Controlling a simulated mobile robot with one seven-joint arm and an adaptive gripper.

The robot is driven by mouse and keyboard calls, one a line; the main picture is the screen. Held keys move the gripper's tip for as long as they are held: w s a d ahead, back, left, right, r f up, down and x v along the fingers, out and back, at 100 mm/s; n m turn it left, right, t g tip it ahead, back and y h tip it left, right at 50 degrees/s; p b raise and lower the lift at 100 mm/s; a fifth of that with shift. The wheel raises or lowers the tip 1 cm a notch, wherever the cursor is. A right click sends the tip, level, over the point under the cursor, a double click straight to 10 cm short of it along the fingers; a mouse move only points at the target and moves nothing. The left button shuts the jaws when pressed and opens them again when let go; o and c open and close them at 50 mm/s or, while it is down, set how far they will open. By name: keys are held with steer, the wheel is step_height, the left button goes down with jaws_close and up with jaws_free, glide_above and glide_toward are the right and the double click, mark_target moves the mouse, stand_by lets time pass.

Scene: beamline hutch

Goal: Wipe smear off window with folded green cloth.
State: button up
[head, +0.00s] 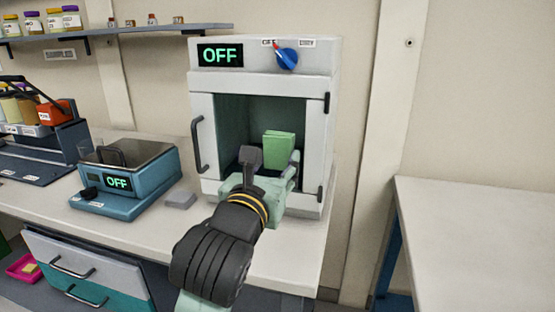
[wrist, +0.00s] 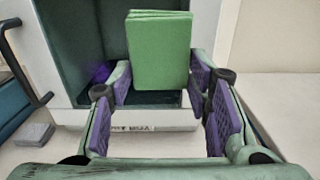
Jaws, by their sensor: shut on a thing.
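The folded green cloth (head: 279,147) is held upright in my gripper (head: 272,165), in front of the window (head: 232,115) of a white cabinet. In the wrist view the cloth (wrist: 160,52) stands between the two purple-padded fingers of my gripper (wrist: 160,84). My gripper is shut on it. The cloth hides part of the window. A small purple patch (wrist: 102,73) shows left of the cloth in the wrist view; I cannot tell whether it is the smear. I cannot tell whether the cloth touches the window.
The white cabinet has a blue knob (head: 287,59), an OFF display (head: 220,55) and a door handle (head: 197,146) at left. A blue balance (head: 130,180) and a small grey block (head: 181,200) are on the bench to the left. An empty white table (head: 480,225) is at right.

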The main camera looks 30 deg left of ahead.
mark_target(276, 163)
steer(key=shift+s, duration=0.1)
steer(key=shift+s+d+b, duration=0.15)
steer(key=shift+s+b, duration=0.15)
steer(key=shift+s, duration=0.3)
steer(key=shift+s+d+f+b, duration=0.2)
steer(key=shift+s+b, duration=0.35)
steer(key=shift+b, duration=0.4)
steer(key=shift+s+r, duration=0.2)
